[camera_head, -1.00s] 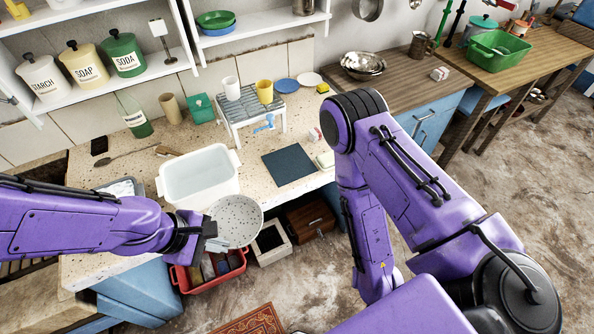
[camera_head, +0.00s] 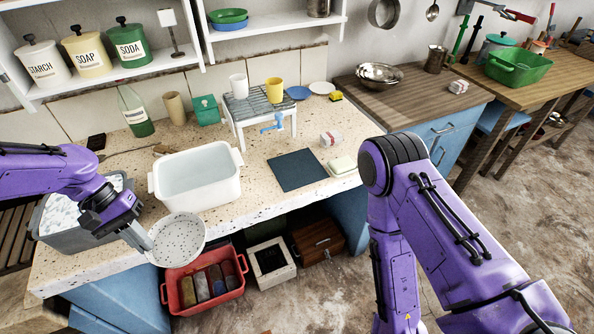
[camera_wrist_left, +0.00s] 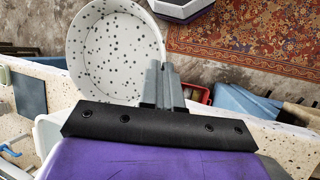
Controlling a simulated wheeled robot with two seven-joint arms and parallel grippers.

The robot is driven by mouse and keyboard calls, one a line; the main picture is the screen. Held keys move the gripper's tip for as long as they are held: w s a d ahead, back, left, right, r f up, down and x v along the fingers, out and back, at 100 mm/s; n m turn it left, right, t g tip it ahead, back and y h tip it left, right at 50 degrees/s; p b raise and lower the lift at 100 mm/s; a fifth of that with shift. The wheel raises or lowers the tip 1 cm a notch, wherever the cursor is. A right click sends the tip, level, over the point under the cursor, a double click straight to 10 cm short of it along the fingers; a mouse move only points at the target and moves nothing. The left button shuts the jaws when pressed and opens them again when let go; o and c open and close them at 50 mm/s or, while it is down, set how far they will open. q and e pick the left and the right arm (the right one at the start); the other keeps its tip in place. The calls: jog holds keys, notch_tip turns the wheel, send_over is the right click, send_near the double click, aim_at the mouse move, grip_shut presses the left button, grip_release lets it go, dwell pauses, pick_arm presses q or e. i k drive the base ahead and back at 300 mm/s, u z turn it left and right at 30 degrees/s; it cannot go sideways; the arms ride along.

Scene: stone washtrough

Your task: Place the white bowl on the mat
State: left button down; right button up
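The white bowl with dark speckles (camera_head: 180,238) is held in the air in front of the worktop edge, above the red crate. My left gripper (camera_head: 147,238) is shut on its rim; the wrist view shows the fingers (camera_wrist_left: 162,86) closed at the rim of the bowl (camera_wrist_left: 112,55). The mat (camera_head: 297,170), a flat dark blue-grey square, lies bare on the speckled worktop, right of the white basin. It also shows at the left of the left wrist view (camera_wrist_left: 30,95). My right arm comes down at the right; its gripper is out of view.
A white basin (camera_head: 197,182) stands between the bowl and the back wall. A small slatted rack (camera_head: 262,105) with a white cup and yellow cup stands behind the mat. A pale soap bar (camera_head: 342,165) lies right of the mat. The red crate (camera_head: 205,283) is below.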

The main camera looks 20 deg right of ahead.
aim_at(297, 168)
jog(key=z, duration=2.55)
jog(key=i, duration=1.05)
jog(key=u, duration=2.8)
